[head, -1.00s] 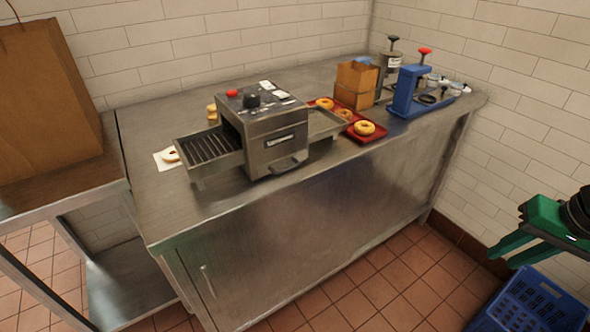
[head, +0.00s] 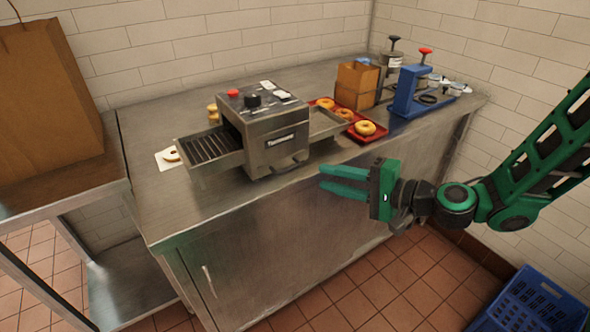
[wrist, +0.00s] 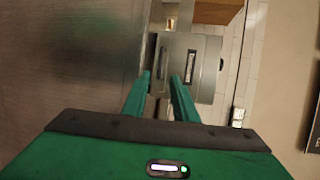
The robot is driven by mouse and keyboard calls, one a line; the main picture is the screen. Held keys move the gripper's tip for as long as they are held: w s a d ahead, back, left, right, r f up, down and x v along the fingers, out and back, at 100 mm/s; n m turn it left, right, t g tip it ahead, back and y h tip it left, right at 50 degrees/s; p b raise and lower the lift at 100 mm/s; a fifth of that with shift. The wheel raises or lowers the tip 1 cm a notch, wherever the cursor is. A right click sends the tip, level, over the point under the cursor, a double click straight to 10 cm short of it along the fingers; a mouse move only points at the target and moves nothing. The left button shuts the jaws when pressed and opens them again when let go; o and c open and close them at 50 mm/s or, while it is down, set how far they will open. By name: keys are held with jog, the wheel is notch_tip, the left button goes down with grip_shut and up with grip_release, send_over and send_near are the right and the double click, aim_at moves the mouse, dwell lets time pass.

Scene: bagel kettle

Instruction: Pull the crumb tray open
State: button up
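The steel conveyor toaster (head: 262,128) stands on the counter. The crumb tray front with its bar handle (head: 291,165) is low on the toaster's front face and looks shut. My gripper (head: 322,178) is open and empty, to the right of the handle and apart from it, in front of the counter's front edge. Its two green fingers point left in the head view. In the wrist view the toaster's labelled front (wrist: 190,68) appears turned on its side, beyond my open fingers (wrist: 161,76).
A red tray (head: 366,138) with bagels, a cardboard box (head: 357,86) and a blue press (head: 408,92) stand right of the toaster. A wire rack (head: 207,147) extends on its left. A blue crate (head: 540,303) sits on the floor. The counter's front strip is clear.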

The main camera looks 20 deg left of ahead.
jog(key=x, duration=1)
jog(key=shift+a, duration=0.15)
grip_shut()
jog(key=shift+f, duration=0.1)
dwell(1.1)
